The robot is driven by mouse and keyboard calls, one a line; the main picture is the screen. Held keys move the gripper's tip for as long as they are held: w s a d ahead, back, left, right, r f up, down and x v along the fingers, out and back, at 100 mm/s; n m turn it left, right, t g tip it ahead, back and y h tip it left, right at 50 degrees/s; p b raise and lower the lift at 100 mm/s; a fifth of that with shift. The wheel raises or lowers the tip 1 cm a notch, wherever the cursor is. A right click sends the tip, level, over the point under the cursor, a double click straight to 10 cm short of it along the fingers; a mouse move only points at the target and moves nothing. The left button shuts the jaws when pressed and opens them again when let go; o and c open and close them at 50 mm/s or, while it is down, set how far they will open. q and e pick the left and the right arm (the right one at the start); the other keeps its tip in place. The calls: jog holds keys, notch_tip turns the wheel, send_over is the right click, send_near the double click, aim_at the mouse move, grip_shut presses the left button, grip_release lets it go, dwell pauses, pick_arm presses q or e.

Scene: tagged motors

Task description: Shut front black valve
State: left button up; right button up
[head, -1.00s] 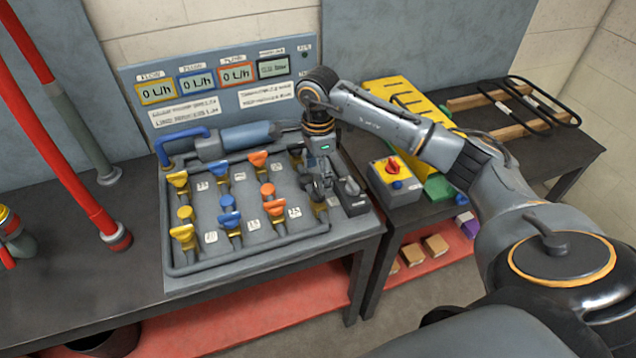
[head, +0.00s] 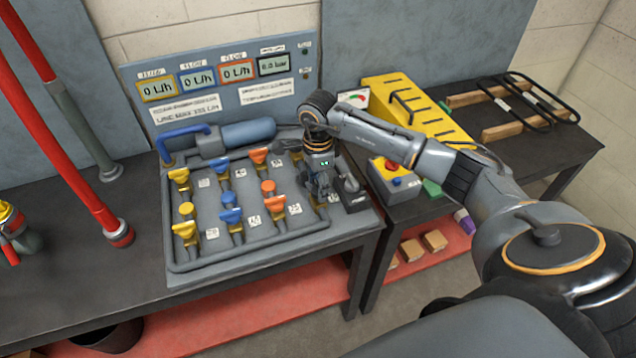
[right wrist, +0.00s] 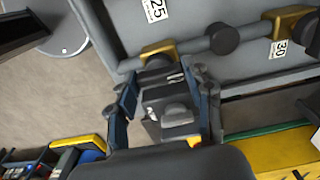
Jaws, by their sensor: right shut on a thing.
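The valve panel (head: 262,240) lies on the dark bench, with yellow, blue and orange handles in two rows. The front black valve is at the right end of its front row, mostly hidden by my right gripper (head: 322,192). In the right wrist view, its brass body (right wrist: 157,48) shows on the grey pipe just past the fingertips. My right gripper (right wrist: 165,76) is shut on the dark handle there. The handle's exact angle is too hidden to tell. My left gripper is not in view.
A box with a red knob (head: 397,181) and a yellow rack (head: 425,112) are further right. Displays (head: 237,72) stand behind the panel.

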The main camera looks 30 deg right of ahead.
jog(key=shift+m, duration=0.3)
jog(key=m+b, duration=0.2)
jog(key=m, duration=0.1)
jog(key=shift+f+m, duration=0.1)
jog(key=shift+m, duration=0.2)
jog(key=m+b, duration=0.1)
jog(key=m, duration=0.3)
jog(key=shift+m, duration=0.3)
jog(key=m+b, duration=0.1)
jog(key=m, duration=0.3)
jog(key=shift+m, duration=0.3)
jog(key=m, duration=0.4)
jog(key=shift+m+b, duration=0.3)
jog(key=shift+b, duration=0.05)
jog(key=o, duration=1.2)
jog(key=shift+c, duration=0.2)
